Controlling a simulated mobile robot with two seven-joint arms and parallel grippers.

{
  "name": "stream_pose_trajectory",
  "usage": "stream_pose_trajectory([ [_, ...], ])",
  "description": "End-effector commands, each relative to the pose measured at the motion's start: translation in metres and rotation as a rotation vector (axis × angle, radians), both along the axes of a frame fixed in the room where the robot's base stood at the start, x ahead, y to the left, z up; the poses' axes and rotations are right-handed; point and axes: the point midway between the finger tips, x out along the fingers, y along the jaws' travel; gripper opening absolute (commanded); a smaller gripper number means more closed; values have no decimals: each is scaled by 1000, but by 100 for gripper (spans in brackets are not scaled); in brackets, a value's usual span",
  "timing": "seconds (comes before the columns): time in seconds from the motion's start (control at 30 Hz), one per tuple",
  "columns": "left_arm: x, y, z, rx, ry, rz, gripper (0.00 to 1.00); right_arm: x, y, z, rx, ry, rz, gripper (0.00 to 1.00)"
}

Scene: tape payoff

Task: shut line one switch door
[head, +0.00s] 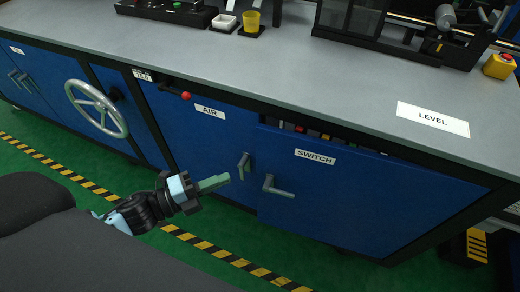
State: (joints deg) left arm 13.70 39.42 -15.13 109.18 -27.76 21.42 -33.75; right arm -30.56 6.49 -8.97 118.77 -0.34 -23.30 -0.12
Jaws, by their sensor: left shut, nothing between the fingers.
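The blue door marked SWITCH (350,205) is on the cabinet front at the right. It stands a little open: above its top edge a dark gap shows coloured parts (300,128) inside. Its grey lever handle (278,187) is near its left edge. My left gripper (222,181) is shut and empty, in front of the AIR door and left of the SWITCH door's handle, apparently apart from both. My right gripper is out of view.
The closed-looking AIR door (195,130) with its own handle (244,165) adjoins on the left. A handwheel (97,108) sticks out farther left. The grey worktop (270,75) overhangs the doors. Green floor with a striped line (215,250) lies in front.

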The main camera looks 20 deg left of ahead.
Motion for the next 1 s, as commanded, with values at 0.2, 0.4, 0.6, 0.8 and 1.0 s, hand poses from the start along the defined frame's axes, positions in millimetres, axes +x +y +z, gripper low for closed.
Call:
stream_pose_trajectory([
  [0.2, 23, -20, 2, -1, -4, -1, 0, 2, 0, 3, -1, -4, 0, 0],
  [0.4, 48, -42, 2, -2, -2, 0, 0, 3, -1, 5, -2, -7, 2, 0],
  [0.6, 73, -65, 2, -1, -4, 0, 0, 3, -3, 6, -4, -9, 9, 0],
  [0.8, 98, -61, 1, -1, -1, 1, 0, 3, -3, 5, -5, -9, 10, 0],
  [1.0, 108, -61, 0, -1, 0, 0, 0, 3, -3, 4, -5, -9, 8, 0],
])
